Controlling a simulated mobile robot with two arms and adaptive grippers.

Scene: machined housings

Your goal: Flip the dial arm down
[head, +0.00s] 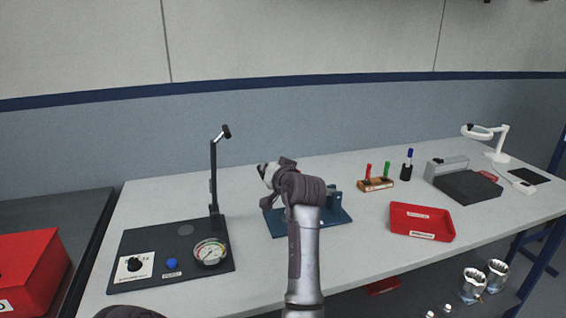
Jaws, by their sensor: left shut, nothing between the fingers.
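A dark base plate (150,273) lies at the left end of the table. It carries a round gauge (210,252), a white panel with a black knob (134,264) and a blue button (172,264). The black dial arm (214,180) stands upright at the plate's back right, with a short handle (222,132) at its top. My left gripper (266,172) is shut and empty, to the right of the dial arm and apart from it. My own wrist partly hides its fingers. My right gripper is not in view.
A blue fixture (338,216) stands partly behind my left arm. To the right are a wooden marker holder (377,184), a black cup with a blue marker (406,171), a red tray (421,222), a grey device (466,187) and a white lamp (499,146). A red box (30,268) is at far left.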

